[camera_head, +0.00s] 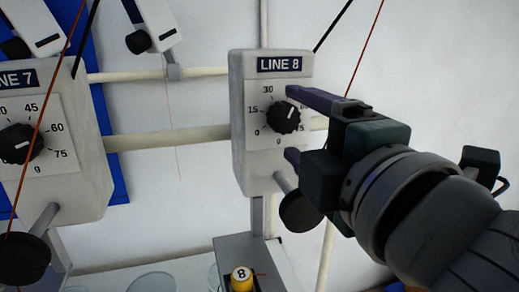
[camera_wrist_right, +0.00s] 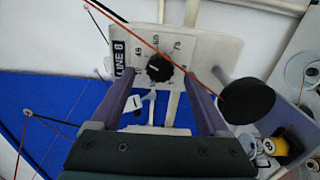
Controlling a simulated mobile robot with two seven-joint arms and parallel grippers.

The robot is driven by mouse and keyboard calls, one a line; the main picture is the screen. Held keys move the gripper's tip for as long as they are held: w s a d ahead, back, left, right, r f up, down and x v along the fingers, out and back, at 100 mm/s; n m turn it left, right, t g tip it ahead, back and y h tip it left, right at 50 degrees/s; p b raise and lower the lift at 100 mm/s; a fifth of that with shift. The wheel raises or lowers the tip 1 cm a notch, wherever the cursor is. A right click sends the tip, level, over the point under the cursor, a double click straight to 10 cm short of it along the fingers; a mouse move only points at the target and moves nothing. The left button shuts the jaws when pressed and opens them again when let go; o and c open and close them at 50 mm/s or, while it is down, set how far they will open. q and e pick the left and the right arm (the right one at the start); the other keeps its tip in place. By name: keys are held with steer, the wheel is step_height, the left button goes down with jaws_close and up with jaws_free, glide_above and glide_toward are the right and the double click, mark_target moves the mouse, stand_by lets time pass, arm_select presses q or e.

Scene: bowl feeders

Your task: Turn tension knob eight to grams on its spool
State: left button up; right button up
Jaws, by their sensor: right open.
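The black tension knob (camera_head: 283,117) sits on the grey LINE 8 box (camera_head: 241,120). Its white mark points up and right, past 30; the upper finger hides the dial there. My right gripper (camera_head: 291,123) is open, one fingertip above the knob and one below. In the wrist view the knob (camera_wrist_right: 159,70) shows between the spread fingers, with no clear contact. The yellow spool (camera_head: 242,277) marked 8 stands below the box; it also shows in the wrist view (camera_wrist_right: 274,146). No gram value on it is readable. My left gripper is not in view.
The LINE 7 box (camera_head: 85,130) with its own knob (camera_head: 20,144) stands at left. A dark round disc on a stem (camera_head: 300,211) juts out below the LINE 8 dial, near my lower finger. An orange thread (camera_head: 366,50) runs down behind my gripper.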

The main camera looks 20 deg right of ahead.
steer(key=s+b, duration=0.2)
steer(key=s, duration=0.5)
steer(key=shift+b, duration=0.3)
steer(key=shift+d, duration=0.2)
steer(key=s+d+f+m+g+p, duration=0.2)
steer(key=s+f+m+g+p, duration=0.2)
steer(key=s+f+m+g, duration=0.2)
steer(key=s+d+f+m+g+p, duration=0.2)
steer(key=s+f+m+g+p, duration=0.3)
steer(key=s+m+g, duration=0.3)
steer(key=s+f+m, duration=0.1)
steer(key=s+m, duration=0.1)
steer(key=shift+d+f+m, duration=0.2)
steer(key=shift+d+m, duration=0.1)
steer(key=shift+d, duration=0.1)
steer(key=shift+w, duration=0.1)
